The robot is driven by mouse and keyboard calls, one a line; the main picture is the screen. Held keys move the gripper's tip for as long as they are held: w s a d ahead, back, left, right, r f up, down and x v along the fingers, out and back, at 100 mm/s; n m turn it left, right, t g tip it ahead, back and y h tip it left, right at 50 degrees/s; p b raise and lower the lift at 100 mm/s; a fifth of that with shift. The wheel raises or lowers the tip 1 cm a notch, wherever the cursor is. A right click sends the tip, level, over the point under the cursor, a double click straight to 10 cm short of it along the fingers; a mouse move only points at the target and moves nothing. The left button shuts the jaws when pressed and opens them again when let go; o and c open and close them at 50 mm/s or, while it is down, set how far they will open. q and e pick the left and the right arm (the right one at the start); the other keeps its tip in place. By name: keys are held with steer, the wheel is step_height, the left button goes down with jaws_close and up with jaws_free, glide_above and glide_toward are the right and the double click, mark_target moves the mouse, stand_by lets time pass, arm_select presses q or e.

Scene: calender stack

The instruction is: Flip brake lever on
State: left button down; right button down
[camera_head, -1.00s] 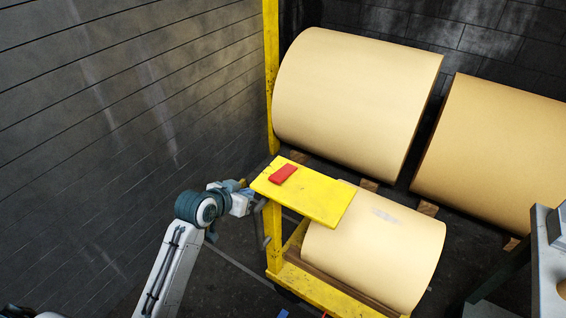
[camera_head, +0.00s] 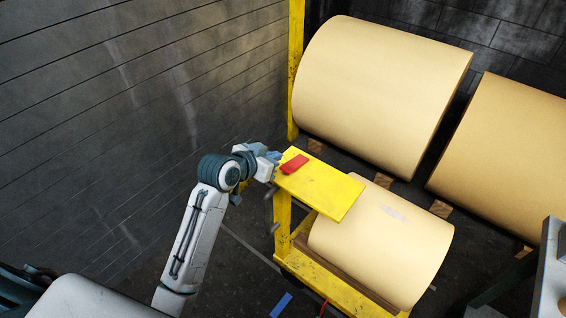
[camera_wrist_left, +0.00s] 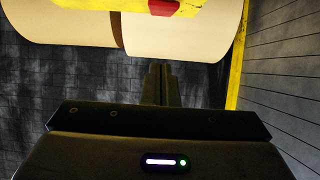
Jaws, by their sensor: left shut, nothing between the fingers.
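My left gripper (camera_head: 274,165) is shut and empty at the left end of a yellow plate (camera_head: 335,196) in the head view; I cannot tell whether it touches the plate. A red block (camera_head: 294,164) lies on the plate just right of the gripper. In the left wrist view the closed fingers (camera_wrist_left: 161,70) point up toward the yellow plate (camera_wrist_left: 100,5) and the red block (camera_wrist_left: 163,7). No part is clearly recognisable as the brake lever. My right gripper is out of view.
A yellow post (camera_head: 295,70) and a dark wall (camera_head: 90,100) bound the left.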

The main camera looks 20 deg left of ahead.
arm_select(q)
steer(key=p, duration=0.2)
glide_above(285, 169)
step_height(285, 169, down, 2)
steer(key=shift+s+f, duration=0.1)
steer(key=shift+f, duration=0.05)
steer(key=f+p, duration=0.1)
steer(key=f, duration=0.2)
steer(key=shift+s+a+f, duration=0.1)
steer(key=shift+s+f, duration=0.1)
steer(key=shift+s+a+f, duration=0.1)
steer(key=shift+s+f, duration=0.1)
steer(key=shift+f, duration=0.3)
steer(key=shift+w, duration=0.1)
